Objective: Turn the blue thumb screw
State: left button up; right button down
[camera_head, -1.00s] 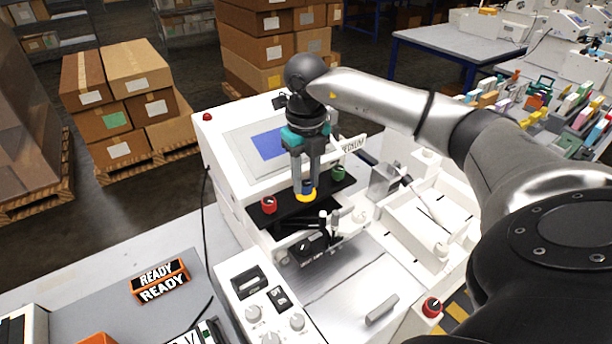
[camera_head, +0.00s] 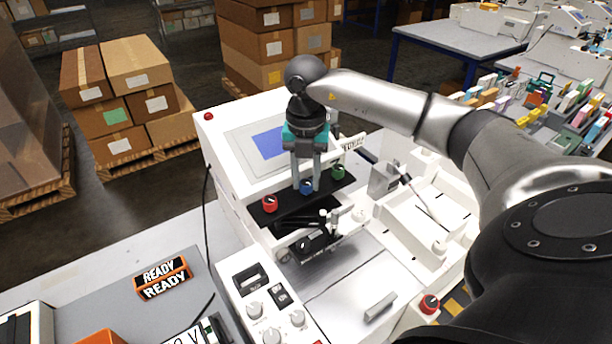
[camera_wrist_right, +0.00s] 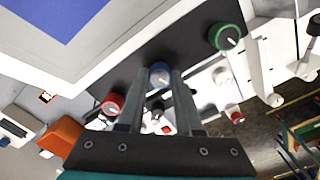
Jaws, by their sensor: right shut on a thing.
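The blue thumb screw (camera_head: 306,188) sits on the black bar (camera_head: 289,212) of the white plotter, between a red knob (camera_head: 270,203) and a green knob (camera_head: 338,172). My right gripper (camera_head: 306,186) points down from above with its fingers on both sides of the blue screw and is shut on it. In the right wrist view the blue screw (camera_wrist_right: 160,76) shows between the two finger ends, its white mark visible. The red knob (camera_wrist_right: 113,103) and green knob (camera_wrist_right: 225,37) lie to either side there. My left gripper is not in view.
The plotter's blue screen (camera_head: 268,144) is just behind the bar. A black pen holder (camera_head: 318,238) is in front of it. A control box with dials (camera_head: 264,309) and a READY sign (camera_head: 162,278) stand at the front left. Another red knob (camera_head: 429,304) is at the lower right.

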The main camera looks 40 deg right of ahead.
dwell(0.4)
jog(key=c, duration=0.6)
grip_release()
notch_tip(320, 180, up, 11)
notch_tip(320, 180, up, 4)
jog(key=p, duration=0.1)
send_over(306, 183)
jog(key=shift+r, duration=0.15)
